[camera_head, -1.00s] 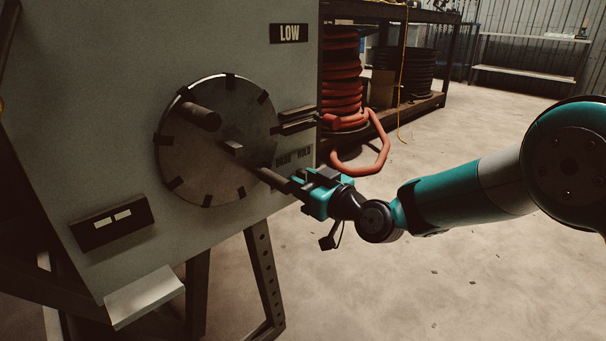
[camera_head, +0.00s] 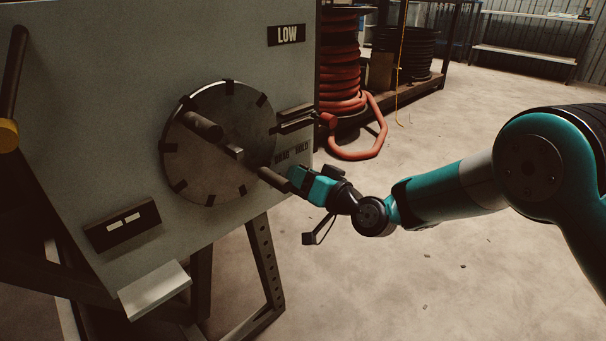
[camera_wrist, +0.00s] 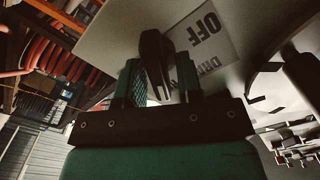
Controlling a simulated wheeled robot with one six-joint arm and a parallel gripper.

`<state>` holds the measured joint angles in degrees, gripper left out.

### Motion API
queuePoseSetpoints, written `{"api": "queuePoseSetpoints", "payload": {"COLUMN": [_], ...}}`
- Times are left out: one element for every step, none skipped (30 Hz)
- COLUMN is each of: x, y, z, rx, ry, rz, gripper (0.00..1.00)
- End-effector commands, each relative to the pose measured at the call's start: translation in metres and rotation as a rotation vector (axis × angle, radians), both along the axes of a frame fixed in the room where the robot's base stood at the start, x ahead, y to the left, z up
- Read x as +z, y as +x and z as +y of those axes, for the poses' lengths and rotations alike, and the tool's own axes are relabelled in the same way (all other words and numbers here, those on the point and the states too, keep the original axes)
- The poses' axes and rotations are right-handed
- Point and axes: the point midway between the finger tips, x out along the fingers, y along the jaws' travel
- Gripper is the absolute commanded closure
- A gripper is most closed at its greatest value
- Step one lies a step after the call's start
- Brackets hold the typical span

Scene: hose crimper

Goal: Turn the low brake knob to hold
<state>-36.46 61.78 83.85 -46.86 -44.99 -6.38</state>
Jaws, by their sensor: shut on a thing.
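The low brake knob (camera_wrist: 153,52) is a dark, narrow grip that stands between my two fingers in the wrist view. My gripper (camera_wrist: 156,85) is shut on it. In the head view my gripper (camera_head: 291,178) reaches in from the right, at the lower right of the panel (camera_head: 235,60). The knob's pointer and exact setting are hard to make out there. A label plate (camera_wrist: 205,38) reading OFF, with partly hidden DRAG lettering, lies beside the knob. The DRAG and HOLD lettering (camera_head: 291,152) shows just above my gripper. A LOW sign (camera_head: 286,35) is at the panel's top right.
A large grey disc (camera_head: 215,165) with dark edge tabs and a protruding handle (camera_head: 203,125) is left of my gripper. Dark bars (camera_head: 296,118) stick out above it. A red hose (camera_head: 370,145) lies behind.

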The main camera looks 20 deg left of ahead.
Motion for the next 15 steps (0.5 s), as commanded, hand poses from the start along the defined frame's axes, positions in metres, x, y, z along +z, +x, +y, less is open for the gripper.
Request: {"api": "queuePoseSetpoints", "payload": {"x": [0.0001, 0.0001, 0.0000, 0.0000, 0.0000, 0.0000, 0.0000, -0.0001, 0.0000, 0.0000, 0.0000, -0.0001, -0.0002, -0.0002, -0.0002], "y": [0.0001, 0.0001, 0.0001, 0.0001, 0.0001, 0.0001, 0.0001, 0.0001, 0.0001, 0.0001, 0.0001, 0.0002, 0.0002, 0.0002, 0.0002], "z": [-0.0003, -0.0003, -0.0002, -0.0003, -0.0003, -0.0003, -0.0003, -0.0003, -0.0003, -0.0003, -0.0003, -0.0003, -0.0003, -0.0003, -0.0002], "rx": [-0.001, -0.001, -0.001, -0.001, -0.001, -0.001, -0.001, -0.001, -0.001, -0.001, -0.001, -0.001, -0.001, -0.001, 0.000], "ry": [0.003, 0.003, 0.003, 0.003, 0.003, 0.003, 0.003, 0.003, 0.003, 0.003, 0.003, 0.003, 0.003, 0.003, 0.002], "rz": [0.004, 0.005, 0.006, 0.006, 0.006, 0.006, 0.006, 0.006, 0.006, 0.006, 0.006, 0.005, 0.005, 0.005, 0.006], "gripper": [0.90, 0.90, 0.90, 0.90, 0.90, 0.90, 0.90, 0.90, 0.90, 0.90, 0.90, 0.58, 0.58, 0.58, 0.58]}}
